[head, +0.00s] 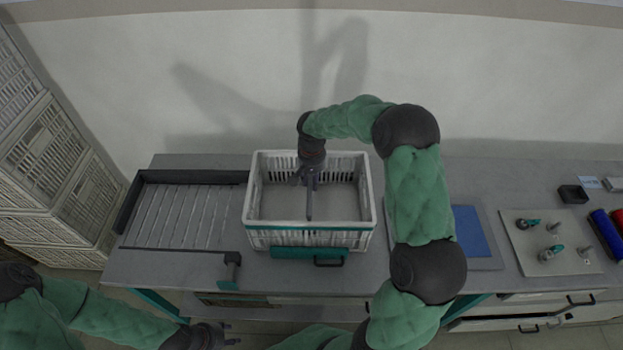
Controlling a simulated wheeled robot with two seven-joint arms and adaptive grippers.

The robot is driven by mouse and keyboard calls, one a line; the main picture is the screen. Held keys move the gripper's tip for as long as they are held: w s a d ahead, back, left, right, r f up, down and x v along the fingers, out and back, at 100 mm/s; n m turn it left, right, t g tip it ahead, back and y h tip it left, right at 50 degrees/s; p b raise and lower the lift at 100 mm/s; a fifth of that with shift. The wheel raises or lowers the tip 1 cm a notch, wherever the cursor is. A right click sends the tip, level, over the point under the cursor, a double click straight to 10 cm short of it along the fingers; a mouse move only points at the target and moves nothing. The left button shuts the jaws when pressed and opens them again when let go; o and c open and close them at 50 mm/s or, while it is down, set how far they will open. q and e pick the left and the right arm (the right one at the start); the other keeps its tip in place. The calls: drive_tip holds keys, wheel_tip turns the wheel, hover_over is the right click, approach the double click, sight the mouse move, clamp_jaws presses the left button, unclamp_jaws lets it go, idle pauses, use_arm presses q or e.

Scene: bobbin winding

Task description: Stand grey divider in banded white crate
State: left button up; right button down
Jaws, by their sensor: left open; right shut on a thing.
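The white crate (259,237) with a teal band along its front stands on the table, open at the top. My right gripper (309,184) points down over the inside of the crate and is shut on the grey divider (309,205). The divider shows as a thin upright strip, seen edge-on, near the middle of the crate. Whether its lower edge touches the crate floor cannot be told. My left gripper (222,338) is open and empty at the bottom of the view, in front of the table.
A slatted rack (180,215) with dark edges lies left of the crate. Right are a blue mat (472,230), a board with small parts (530,262) and coloured spools (606,232). White crates (45,150) are stacked far left.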

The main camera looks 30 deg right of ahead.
drive_tip(key=shift+f+b, duration=0.8)
drive_tip(key=shift+f, duration=0.7)
wheel_tip(320, 180, down, 2)
drive_tip(key=shift+f+b, duration=0.1)
drive_tip(key=shift+b, duration=0.65)
drive_tip(key=c, duration=0.9)
unclamp_jaws()
drive_tip(key=shift+c, duration=0.2)
